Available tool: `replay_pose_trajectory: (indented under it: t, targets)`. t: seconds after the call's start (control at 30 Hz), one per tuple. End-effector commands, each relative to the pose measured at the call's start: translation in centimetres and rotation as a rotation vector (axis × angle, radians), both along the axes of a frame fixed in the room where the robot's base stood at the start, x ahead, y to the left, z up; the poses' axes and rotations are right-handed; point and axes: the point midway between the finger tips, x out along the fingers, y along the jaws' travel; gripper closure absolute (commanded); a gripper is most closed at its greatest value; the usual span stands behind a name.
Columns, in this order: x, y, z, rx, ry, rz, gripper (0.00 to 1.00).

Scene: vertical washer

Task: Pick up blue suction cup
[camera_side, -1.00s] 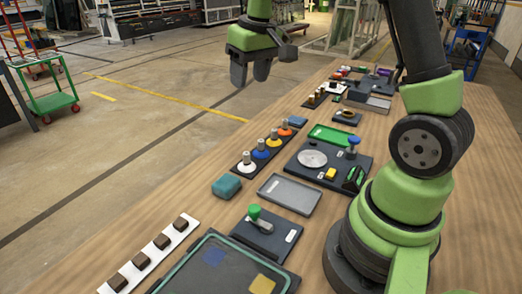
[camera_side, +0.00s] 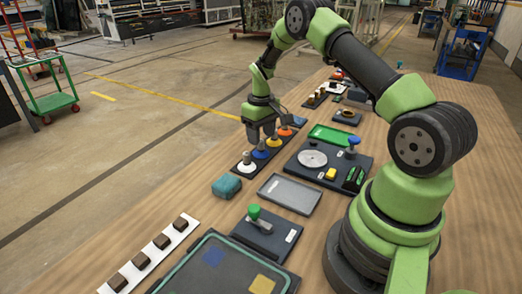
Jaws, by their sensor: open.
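The blue suction cup (camera_side: 261,154) stands in a row of cups on a dark rack (camera_side: 237,172) left of the table's middle. Its blue rim shows, and its upper stem is partly hidden by my gripper. My gripper (camera_side: 262,138) points down over the row, with its fingers open at the stem of the blue cup. I cannot tell from this view whether the fingers touch it.
A white cup (camera_side: 246,168) is in front of the blue one; yellow (camera_side: 274,142) and orange (camera_side: 286,131) cups stand close behind. A teal block (camera_side: 226,186) and grey tray (camera_side: 290,194) lie nearer. A dark fixture (camera_side: 325,165) sits to the right.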

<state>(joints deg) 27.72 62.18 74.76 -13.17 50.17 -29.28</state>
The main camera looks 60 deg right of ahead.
Motion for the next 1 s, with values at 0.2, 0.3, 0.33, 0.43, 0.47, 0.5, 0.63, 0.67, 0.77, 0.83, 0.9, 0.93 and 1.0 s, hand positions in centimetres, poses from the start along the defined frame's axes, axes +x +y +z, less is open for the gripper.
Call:
replay_pose_trajectory:
  t: [0.2,0.3,0.33,0.43,0.47,0.5,0.63,0.67,0.77,0.83,0.9,0.93,1.0]
  targets:
    - [0.0,0.0,-3.1,-0.002,0.001,-0.001,0.48]
    - [0.1,0.0,-3.6,-0.002,0.000,-0.001,0.48]
    - [0.1,0.0,-3.6,-0.002,-0.001,-0.001,0.48]
    - [0.1,0.0,-3.5,-0.002,-0.001,-0.001,0.48]
    - [0.1,0.0,-3.5,-0.002,-0.001,-0.001,0.48]
    - [0.1,0.0,-3.5,-0.002,-0.001,-0.001,0.51]
    - [0.1,0.0,-3.5,-0.002,-0.001,-0.001,0.81]
    - [0.1,0.0,-3.5,-0.002,-0.001,-0.001,0.88]
    - [0.1,0.0,-3.5,-0.002,-0.001,-0.001,1.00]
    - [0.1,0.0,-3.5,-0.002,-0.001,-0.001,1.00]
    - [0.1,0.0,-3.5,-0.003,0.000,-0.001,1.00]
    - [0.1,0.0,-3.5,-0.003,0.000,-0.001,1.00]
    - [0.1,0.0,-3.5,-0.003,0.000,-0.001,1.00]
